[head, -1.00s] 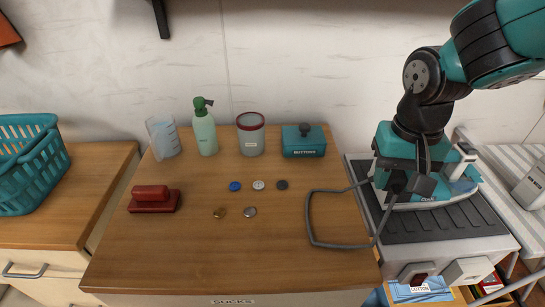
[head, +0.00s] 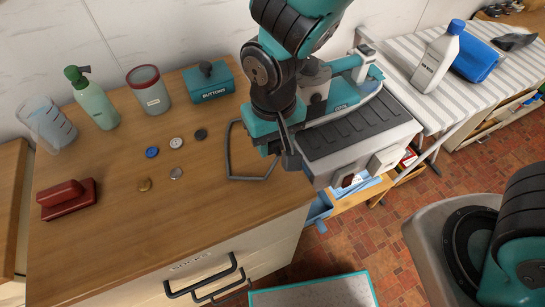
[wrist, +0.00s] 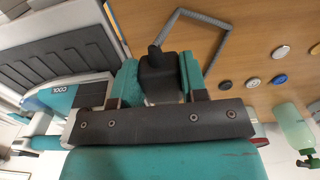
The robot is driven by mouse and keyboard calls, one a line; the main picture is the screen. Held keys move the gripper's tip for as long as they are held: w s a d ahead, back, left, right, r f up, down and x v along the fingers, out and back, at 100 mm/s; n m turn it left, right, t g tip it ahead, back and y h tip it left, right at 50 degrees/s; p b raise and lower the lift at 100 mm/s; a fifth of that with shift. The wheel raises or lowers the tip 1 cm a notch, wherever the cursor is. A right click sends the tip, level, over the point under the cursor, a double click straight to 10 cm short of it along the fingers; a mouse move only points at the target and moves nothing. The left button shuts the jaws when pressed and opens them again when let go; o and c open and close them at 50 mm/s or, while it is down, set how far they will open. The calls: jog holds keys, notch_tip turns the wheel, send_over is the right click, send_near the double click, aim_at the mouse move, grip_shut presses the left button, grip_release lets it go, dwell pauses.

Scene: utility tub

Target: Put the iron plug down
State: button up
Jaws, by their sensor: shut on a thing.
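My gripper (wrist: 161,85) is shut on the dark grey iron plug (wrist: 158,72), which sits between its two teal fingers in the wrist view. In the head view my gripper (head: 284,148) is beside the right edge of the wooden top, and my arm hides much of the plug there. The grey cord (head: 228,150) runs in an angular loop over the wooden top. The teal iron (head: 345,108) rests on the dark ribbed mat (head: 362,128) to the right, partly behind my arm. In the wrist view the iron (wrist: 50,102) is at the left.
The wooden top (head: 130,225) has clear room at its front. Several loose buttons (head: 176,142) lie left of the cord. A teal buttons box (head: 208,84), a red-rimmed cup (head: 150,92), a green bottle (head: 96,102), a clear jug (head: 48,126) and a red brush-like block (head: 67,198) stand around them.

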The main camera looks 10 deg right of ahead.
aim_at(274, 169)
notch_tip(274, 169, down, 7)
jog(key=shift+f, duration=0.2)
dwell(0.3)
jog(key=shift+f, duration=0.15)
jog(key=o, duration=0.9)
